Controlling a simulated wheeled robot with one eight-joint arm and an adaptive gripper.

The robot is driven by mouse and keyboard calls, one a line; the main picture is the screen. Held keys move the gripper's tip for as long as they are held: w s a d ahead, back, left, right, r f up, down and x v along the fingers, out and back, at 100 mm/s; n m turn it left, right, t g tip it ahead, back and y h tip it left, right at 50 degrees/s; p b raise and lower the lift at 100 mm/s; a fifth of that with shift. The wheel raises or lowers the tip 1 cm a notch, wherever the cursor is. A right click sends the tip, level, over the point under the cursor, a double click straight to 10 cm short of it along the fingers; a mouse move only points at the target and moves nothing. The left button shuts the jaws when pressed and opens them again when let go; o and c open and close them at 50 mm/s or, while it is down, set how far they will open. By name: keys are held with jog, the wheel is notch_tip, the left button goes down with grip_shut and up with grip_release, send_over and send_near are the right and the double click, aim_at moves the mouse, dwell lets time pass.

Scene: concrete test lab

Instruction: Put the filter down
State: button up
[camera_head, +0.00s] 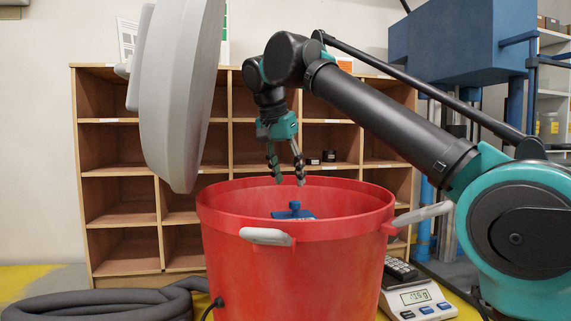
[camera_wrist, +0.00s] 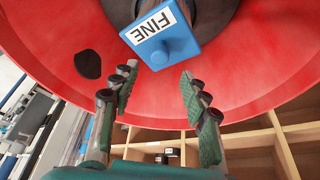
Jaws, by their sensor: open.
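The filter is a blue block with a round knob and a white label reading FINE. In the wrist view the filter (camera_wrist: 178,48) sits inside the red tub, beyond my fingertips. In the head view only the top of the filter (camera_head: 293,211) shows above the tub's near rim; its lower part is hidden. My gripper (camera_head: 287,181) is open and empty above the tub opening, apart from the filter. Its two ridged fingers (camera_wrist: 156,84) spread on either side of the picture in the wrist view. The red tub (camera_head: 290,270) stands upright with its top open.
A grey lid (camera_head: 180,95) stands raised at the left of the tub. A wooden pigeonhole shelf (camera_head: 120,200) is behind. A scale (camera_head: 415,300) stands at the right, and a dark hose (camera_head: 110,302) lies at the left. Clamps (camera_head: 265,237) stick out from the rim.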

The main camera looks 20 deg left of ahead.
jog(key=shift+v, duration=1.8)
